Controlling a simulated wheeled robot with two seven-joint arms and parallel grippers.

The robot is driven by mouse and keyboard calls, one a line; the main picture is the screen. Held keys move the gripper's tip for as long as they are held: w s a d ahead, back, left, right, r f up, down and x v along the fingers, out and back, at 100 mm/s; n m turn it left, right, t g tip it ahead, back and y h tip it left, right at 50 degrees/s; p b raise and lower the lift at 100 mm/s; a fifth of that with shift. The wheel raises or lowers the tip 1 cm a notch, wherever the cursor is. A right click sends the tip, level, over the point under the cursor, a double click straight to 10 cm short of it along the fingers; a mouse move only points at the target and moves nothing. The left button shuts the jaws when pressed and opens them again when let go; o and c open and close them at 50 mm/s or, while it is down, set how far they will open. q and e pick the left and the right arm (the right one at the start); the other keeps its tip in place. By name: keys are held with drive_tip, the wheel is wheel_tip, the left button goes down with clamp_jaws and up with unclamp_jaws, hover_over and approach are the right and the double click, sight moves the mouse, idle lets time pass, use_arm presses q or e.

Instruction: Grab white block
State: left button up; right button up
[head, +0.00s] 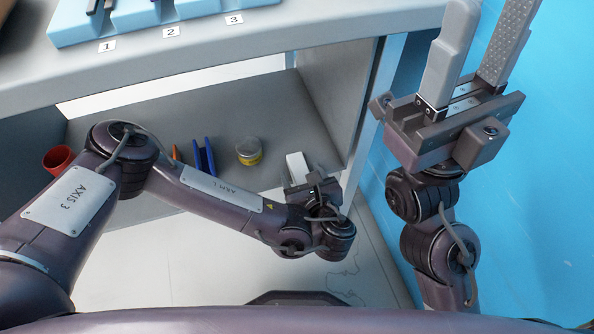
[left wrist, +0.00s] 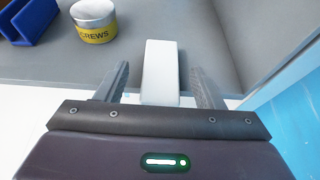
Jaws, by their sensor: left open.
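The white block (head: 296,166) lies on the grey lower shelf, near its right end. In the left wrist view the white block (left wrist: 161,68) stretches away from me between the two fingers, with a gap on each side. My left gripper (head: 303,180) is low at the shelf's front edge; its open fingers (left wrist: 159,78) straddle the block's near part without visibly touching it. My right gripper (head: 478,48) is raised at the right, empty, with its fingers apart.
A yellow-banded screws tin (head: 249,152) and a blue holder (head: 203,158) stand left of the block; the tin (left wrist: 94,22) is close to the left finger. A red cup (head: 58,159) is farther left. The shelf's side panel (head: 338,95) and blue wall (head: 545,190) bound the right.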

sight(300, 169)
use_arm(q)
drive_tip(key=shift+b+x, duration=0.35)
drive_tip(key=shift+x, duration=1.15)
drive_tip(key=shift+c, duration=0.4)
drive_tip(key=c, duration=1)
drive_tip(key=shift+r, duration=0.1)
